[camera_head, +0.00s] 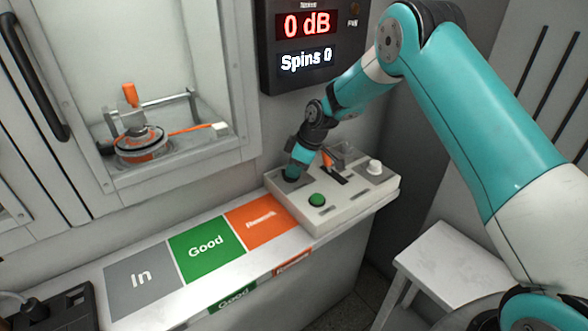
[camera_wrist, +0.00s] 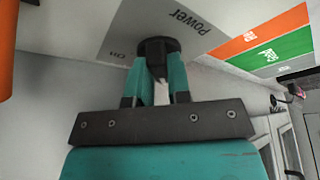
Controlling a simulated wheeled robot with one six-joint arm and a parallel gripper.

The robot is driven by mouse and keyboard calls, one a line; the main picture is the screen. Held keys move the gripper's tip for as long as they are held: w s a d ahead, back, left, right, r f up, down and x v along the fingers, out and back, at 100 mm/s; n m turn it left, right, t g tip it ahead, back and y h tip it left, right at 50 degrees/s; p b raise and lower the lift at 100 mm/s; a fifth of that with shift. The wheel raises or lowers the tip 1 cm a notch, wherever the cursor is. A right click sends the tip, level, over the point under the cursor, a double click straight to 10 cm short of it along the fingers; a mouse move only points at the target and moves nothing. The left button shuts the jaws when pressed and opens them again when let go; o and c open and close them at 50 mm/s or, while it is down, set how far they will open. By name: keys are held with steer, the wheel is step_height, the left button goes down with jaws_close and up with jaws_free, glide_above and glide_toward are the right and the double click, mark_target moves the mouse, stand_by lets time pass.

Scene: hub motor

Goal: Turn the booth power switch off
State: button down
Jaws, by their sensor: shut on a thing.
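The booth power switch is a dark round knob (camera_wrist: 157,46) on a grey plate marked "Power" in the wrist view. One position label beside it seems to read "On"; the other label is not visible. My gripper (camera_wrist: 158,70) is shut on the knob, with one teal finger on each side of it. In the head view my gripper (camera_head: 299,158) reaches down to the back left corner of the control box (camera_head: 318,223) and hides most of the knob there. I cannot tell exactly which way the knob points.
The box also carries a green button (camera_head: 316,201), an orange lever (camera_head: 328,158) and a white knob (camera_head: 375,167). A display (camera_head: 307,42) reads "0 dB" and "Spins 0". A hub motor (camera_head: 140,143) sits in the booth. A white stool (camera_head: 450,262) stands at right.

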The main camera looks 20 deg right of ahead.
steer(key=shift+d, duration=0.1)
stand_by(0.3)
steer(key=c, duration=1.1)
jaws_free()
steer(key=shift+o, duration=0.2)
steer(key=v, duration=1.7)
steer(key=shift+r+b, duration=0.2)
steer(key=shift+b, duration=0.15)
steer(key=shift+d, duration=0.1)
steer(key=s+a+r+m+p, duration=0.1)
steer(key=s+a+r, duration=0.2)
steer(key=s, duration=0.3)
steer(key=s+a+r+m+g+p, duration=0.1)
steer(key=s+a+r, duration=0.25)
steer(key=s, duration=0.25)
steer(key=s+a+r+m+p, duration=0.1)
steer(key=s+a+r+p, duration=0.1)
steer(key=s+a+r, duration=0.3)
steer(key=s+m+g+p, duration=0.1)
steer(key=s+m, duration=0.1)
steer(key=s, duration=1.7)
steer(key=shift+s+f+m+p, duration=0.2)
steer(key=shift+m+p, duration=0.1)
